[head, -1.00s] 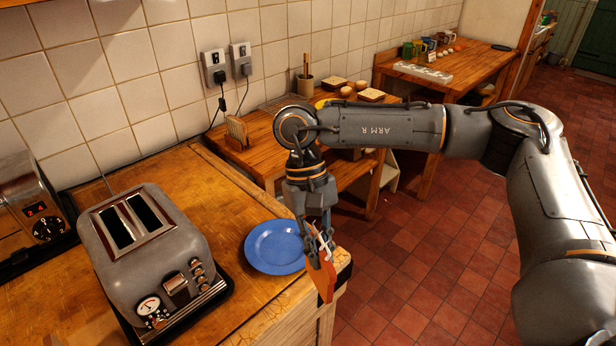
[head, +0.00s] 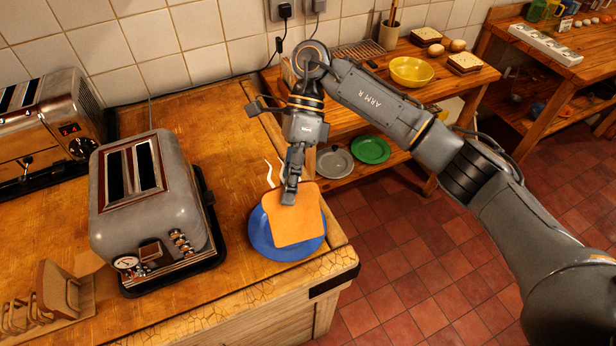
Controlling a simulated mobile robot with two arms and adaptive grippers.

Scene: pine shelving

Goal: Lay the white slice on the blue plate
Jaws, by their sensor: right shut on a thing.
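The blue plate (head: 262,245) lies on the wooden counter near its front right corner. My right gripper (head: 290,198) is shut on a slice of bread (head: 296,222), holding it by its upper edge over the plate. The slice's visible face is orange-tan, not white, with a browner crust. White steam-like wisps rise beside it. The slice hides much of the plate; I cannot tell whether its lower edge touches it. My left gripper is not in view.
A grey toaster (head: 150,205) stands left of the plate, another toaster (head: 45,125) behind it. A wooden rack (head: 60,300) holds bread at the lower left. A lower table carries a yellow bowl (head: 411,72) and pale bread slices (head: 465,61); green (head: 370,150) and grey plates (head: 334,163) sit below.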

